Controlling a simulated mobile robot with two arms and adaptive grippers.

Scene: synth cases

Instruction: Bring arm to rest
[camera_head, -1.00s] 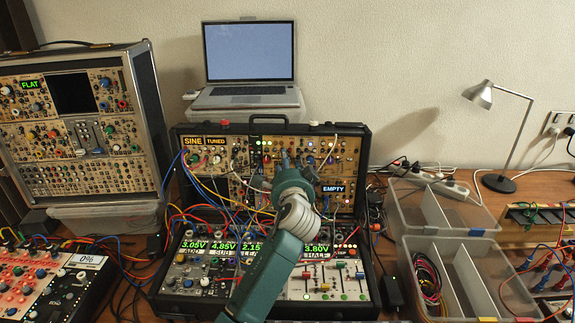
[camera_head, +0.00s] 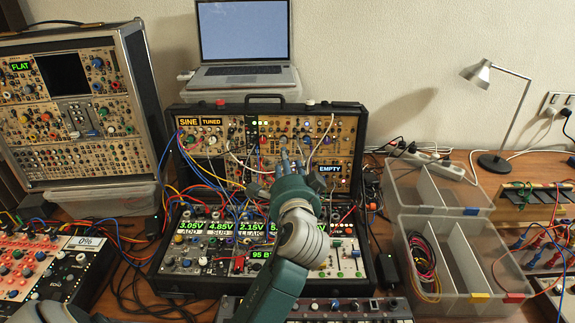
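My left gripper (camera_head: 291,160) is in front of the open synth case, its fingertips over the middle of the case's upper panel (camera_head: 215,160). The fingers are small and partly merge with the cables and knobs behind, so I cannot tell whether they are apart or touch anything. No held object can be made out. My teal forearm comes up from the bottom edge and hides part of the case's lower panel (camera_head: 205,262) with its green voltage displays. The upper panel shows SINE, TUNED and EMPTY displays. My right gripper is not in view.
A laptop (camera_head: 245,40) stands behind the case. A tall synth case (camera_head: 75,150) and a red-panelled unit (camera_head: 30,265) are at left. Clear bins (camera_head: 435,212), a lamp (camera_head: 478,75) and a patch rack (camera_head: 540,200) are at right. A keyboard (camera_head: 350,308) lies in front. Loose cables crowd the table.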

